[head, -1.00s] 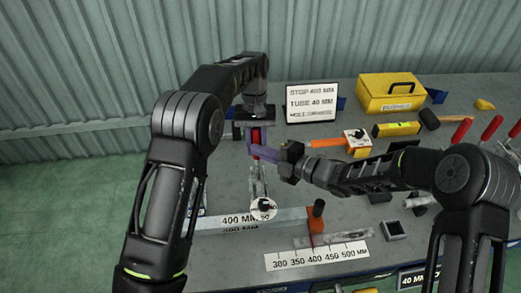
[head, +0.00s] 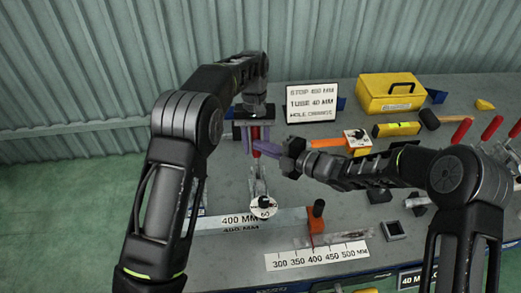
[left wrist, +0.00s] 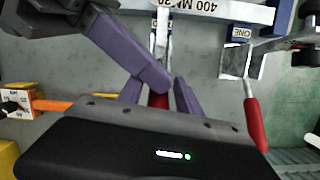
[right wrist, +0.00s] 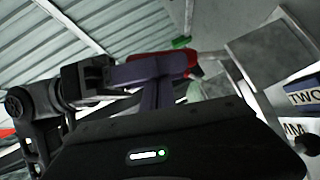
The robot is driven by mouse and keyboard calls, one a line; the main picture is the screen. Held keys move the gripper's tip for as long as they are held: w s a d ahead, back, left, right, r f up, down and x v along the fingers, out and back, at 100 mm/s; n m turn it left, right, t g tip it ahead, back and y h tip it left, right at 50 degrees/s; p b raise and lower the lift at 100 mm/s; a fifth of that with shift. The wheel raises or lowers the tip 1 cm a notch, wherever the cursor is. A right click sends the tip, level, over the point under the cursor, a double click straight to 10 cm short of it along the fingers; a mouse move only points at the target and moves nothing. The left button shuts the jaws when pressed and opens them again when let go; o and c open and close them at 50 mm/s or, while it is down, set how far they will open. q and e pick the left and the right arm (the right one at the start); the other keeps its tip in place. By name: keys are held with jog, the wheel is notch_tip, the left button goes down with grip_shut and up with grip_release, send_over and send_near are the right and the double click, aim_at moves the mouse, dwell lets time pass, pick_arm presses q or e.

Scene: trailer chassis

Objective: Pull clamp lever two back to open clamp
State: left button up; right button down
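The red-handled lever (head: 257,153) of the middle clamp stands below my left wrist in the head view. In the left wrist view its red handle (left wrist: 157,100) shows between the purple fingers of my left gripper (left wrist: 158,92), which look apart on either side of it. My right gripper (head: 268,147) comes in from the right, its purple fingertips beside or touching the same handle. In the right wrist view the red handle (right wrist: 195,63) lies at those fingertips, and a TWO label (right wrist: 303,96) is at right. The fingers overlap, hiding whether they grip it.
Clamp one's red lever (left wrist: 254,122) stands beside the ONE label (left wrist: 241,33). A yellow toolbox (head: 390,93) and spirit level (head: 397,129) stand at right.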

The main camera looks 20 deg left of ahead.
dwell(0.6)
jog(key=v, duration=0.7)
jog(key=shift+d+b, duration=0.35)
jog(key=shift+s+r, duration=0.1)
jog(key=shift+s, duration=0.05)
